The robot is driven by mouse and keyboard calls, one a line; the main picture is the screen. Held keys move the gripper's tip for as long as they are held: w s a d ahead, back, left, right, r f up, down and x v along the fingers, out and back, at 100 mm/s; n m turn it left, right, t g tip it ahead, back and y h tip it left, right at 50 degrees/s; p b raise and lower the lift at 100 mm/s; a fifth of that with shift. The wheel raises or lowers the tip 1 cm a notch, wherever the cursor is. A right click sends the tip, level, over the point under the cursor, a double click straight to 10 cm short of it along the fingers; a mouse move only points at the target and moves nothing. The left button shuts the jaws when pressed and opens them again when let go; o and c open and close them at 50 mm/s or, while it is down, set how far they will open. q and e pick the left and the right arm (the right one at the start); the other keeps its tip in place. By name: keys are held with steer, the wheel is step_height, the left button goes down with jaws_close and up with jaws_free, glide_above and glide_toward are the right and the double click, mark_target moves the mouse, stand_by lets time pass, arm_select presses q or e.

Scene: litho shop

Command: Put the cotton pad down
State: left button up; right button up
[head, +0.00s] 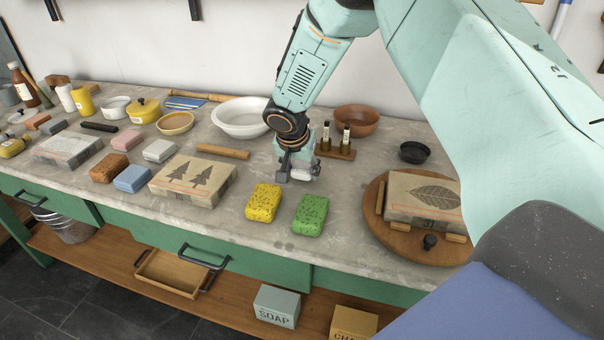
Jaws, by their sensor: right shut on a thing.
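My right gripper (298,172) points down above the worktop, between the wooden stand with small bottles and the yellow and green sponges. It is shut on a small whitish thing (305,169), which seems to be the cotton pad, partly hidden by the fingers. I cannot tell whether the pad touches the worktop (330,245). My left gripper is not in view.
A yellow sponge (263,203) and a green sponge (310,215) lie just in front. A white basin (241,117) and a bottle stand (335,151) are behind. A leaf stone (423,201) sits on a round board (382,229) at right; a tree stone (193,181) lies left.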

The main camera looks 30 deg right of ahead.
steer(key=shift+f, duration=0.6)
steer(key=shift+w+a+f, duration=0.2)
steer(key=shift+w+a, duration=0.1)
steer(key=shift+w, duration=0.1)
steer(key=shift+s+d+f+b, duration=0.1)
steer(key=shift+s+d+b, duration=0.15)
steer(key=shift+s+b, duration=0.15)
steer(key=o, duration=1)
steer(key=shift+c, duration=0.2)
steer(key=o, duration=0.3)
steer(key=shift+w+a, duration=0.2)
steer(key=shift+w, duration=0.1)
steer(key=shift+o, duration=0.2)
steer(key=shift+s+d, duration=0.2)
steer(key=shift+s, duration=0.05)
steer(key=shift+w+a+r+p, duration=0.1)
steer(key=shift+a+r+p, duration=0.05)
steer(key=shift+r+p, duration=0.35)
arm_select(q)
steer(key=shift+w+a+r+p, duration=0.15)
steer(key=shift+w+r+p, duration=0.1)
steer(key=shift+p, duration=0.05)
arm_select(e)
steer(key=v, duration=1.1)
